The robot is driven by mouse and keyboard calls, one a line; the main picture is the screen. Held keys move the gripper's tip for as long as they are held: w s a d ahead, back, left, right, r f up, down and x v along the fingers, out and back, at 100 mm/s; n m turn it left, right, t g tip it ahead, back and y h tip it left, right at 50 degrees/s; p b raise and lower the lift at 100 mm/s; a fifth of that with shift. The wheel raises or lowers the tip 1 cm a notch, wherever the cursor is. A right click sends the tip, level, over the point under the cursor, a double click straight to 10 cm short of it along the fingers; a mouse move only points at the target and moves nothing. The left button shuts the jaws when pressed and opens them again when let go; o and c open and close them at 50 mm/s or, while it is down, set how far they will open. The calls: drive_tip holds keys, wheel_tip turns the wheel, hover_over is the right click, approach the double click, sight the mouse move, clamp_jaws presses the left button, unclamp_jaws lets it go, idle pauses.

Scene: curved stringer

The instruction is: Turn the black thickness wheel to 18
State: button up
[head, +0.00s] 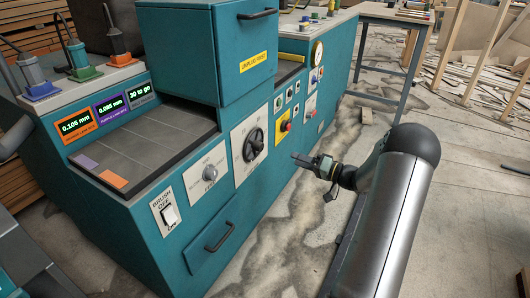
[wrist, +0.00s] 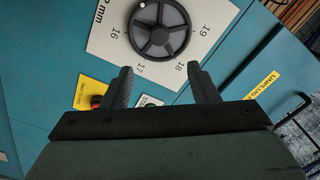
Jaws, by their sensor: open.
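The black thickness wheel (wrist: 159,28) is spoked and sits on a white plate (wrist: 104,38) printed with 16, 17, 18 and 19. Its upper rim is cut off in the wrist view, and I cannot tell which number it is set to. In the head view the black wheel (head: 254,144) is on the teal machine's front. My gripper (head: 300,159) is in front of the machine, to the right of the wheel. In the wrist view my gripper (wrist: 163,82) is open and empty, its two fingers below the wheel and apart from it.
The teal machine (head: 205,220) has a red knob on a yellow plate (head: 285,127) beside the wheel, a silver knob (head: 209,172), a brush switch (head: 168,214) and a drawer handle (head: 220,237). Bare floor (head: 300,215) lies in front of the machine.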

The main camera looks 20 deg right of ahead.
sight(262, 148)
drive_tip(key=b+x, duration=0.1)
drive_tip(key=x, duration=1.2)
drive_tip(key=shift+w+a+b, duration=0.2)
drive_tip(key=shift+w+b, duration=0.1)
drive_tip(key=shift+c, duration=0.3)
drive_tip(key=c, duration=0.9)
